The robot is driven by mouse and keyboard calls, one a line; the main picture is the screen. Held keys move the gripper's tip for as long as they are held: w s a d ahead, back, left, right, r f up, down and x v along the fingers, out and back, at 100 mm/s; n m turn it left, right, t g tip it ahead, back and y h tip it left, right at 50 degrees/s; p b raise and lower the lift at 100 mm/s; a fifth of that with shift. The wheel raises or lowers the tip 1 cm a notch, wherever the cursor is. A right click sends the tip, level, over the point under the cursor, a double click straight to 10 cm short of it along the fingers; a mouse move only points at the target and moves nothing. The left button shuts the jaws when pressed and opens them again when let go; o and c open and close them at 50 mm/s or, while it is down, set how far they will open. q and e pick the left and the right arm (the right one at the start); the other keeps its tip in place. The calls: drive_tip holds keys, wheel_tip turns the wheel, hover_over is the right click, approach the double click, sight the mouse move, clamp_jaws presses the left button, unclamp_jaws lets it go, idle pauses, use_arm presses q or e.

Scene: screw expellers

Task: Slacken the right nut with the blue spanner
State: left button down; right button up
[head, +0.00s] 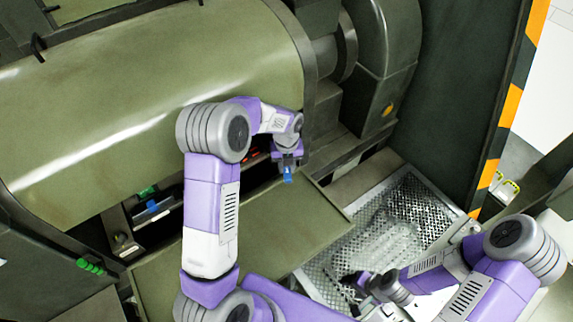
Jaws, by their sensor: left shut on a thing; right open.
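My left gripper (287,168) is shut near the right end of the dark gap under the big olive drum. A small bright blue piece (288,178) shows at its fingertips; it looks like part of the blue spanner, and the rest is hidden by the gripper. My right gripper (358,284) is open and empty, low over the perforated metal tray. I cannot make out the right nut; it is too small or hidden behind my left arm and gripper.
The olive drum (120,100) fills the upper left. A flat olive panel (280,235) lies below the gap. A metal tray (440,205) is at right. A green handle (90,266) and a blue part (152,205) are at left. A striped post (511,105) edges the right.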

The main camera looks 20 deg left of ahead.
use_arm(q)
drive_tip(key=shift+f+b, duration=1)
drive_tip(key=shift+f, duration=0.3)
idle(1.2)
idle(0.4)
drive_tip(key=shift+w+d+n, duration=0.5)
drive_tip(key=shift+d+n, duration=0.2)
drive_tip(key=shift+n, duration=0.1)
drive_tip(key=shift+w+d+n, duration=0.6)
drive_tip(key=shift+n, duration=0.2)
